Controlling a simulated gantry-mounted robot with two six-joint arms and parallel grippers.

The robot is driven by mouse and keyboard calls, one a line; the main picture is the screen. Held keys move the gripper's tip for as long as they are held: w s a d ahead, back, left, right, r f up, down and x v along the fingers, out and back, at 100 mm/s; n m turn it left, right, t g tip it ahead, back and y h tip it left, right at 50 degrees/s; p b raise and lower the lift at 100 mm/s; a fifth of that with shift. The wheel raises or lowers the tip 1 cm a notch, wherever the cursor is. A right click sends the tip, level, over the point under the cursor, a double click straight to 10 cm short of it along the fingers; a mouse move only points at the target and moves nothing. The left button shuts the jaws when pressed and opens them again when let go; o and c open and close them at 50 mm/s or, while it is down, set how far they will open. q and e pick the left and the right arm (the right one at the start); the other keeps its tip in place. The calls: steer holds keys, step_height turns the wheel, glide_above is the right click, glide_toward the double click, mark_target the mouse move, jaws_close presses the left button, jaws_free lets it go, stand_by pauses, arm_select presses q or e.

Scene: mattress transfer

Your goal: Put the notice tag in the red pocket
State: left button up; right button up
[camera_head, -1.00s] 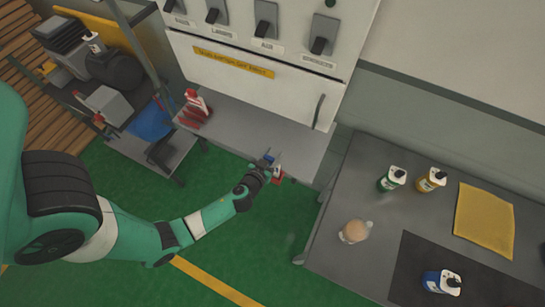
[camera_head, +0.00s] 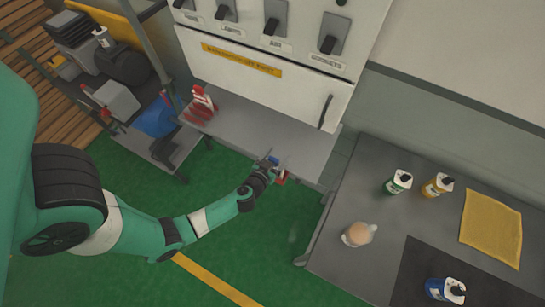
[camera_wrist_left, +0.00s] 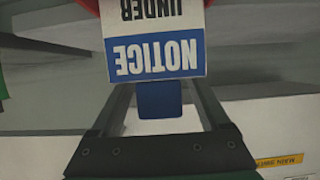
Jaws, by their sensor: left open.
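The notice tag (camera_wrist_left: 155,45) shows upside down in the left wrist view, white with a blue NOTICE band and the word UNDER. A blue tab (camera_wrist_left: 160,100) extends from it between the fingers of my left gripper (camera_wrist_left: 165,88). The fingers are open on either side of the tab. A red surface (camera_wrist_left: 90,5) shows behind the tag at the top edge; I cannot tell whether it is the pocket. In the head view my left gripper (camera_head: 271,163) is at the grey shelf's front edge, beside a small red and white item (camera_head: 281,178). My right gripper is out of view.
Red and white items (camera_head: 201,105) stand on the left of the grey shelf (camera_head: 245,125), below a switch cabinet (camera_head: 300,85). The right table (camera_head: 350,190) holds several bottles and a yellow cloth (camera_head: 491,228). A cluttered cart (camera_head: 150,145) stands left.

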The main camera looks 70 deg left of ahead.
arm_select(q)
steer(key=b+v, duration=0.1)
steer(key=v, duration=1.1)
steer(key=shift+w+r, duration=0.1)
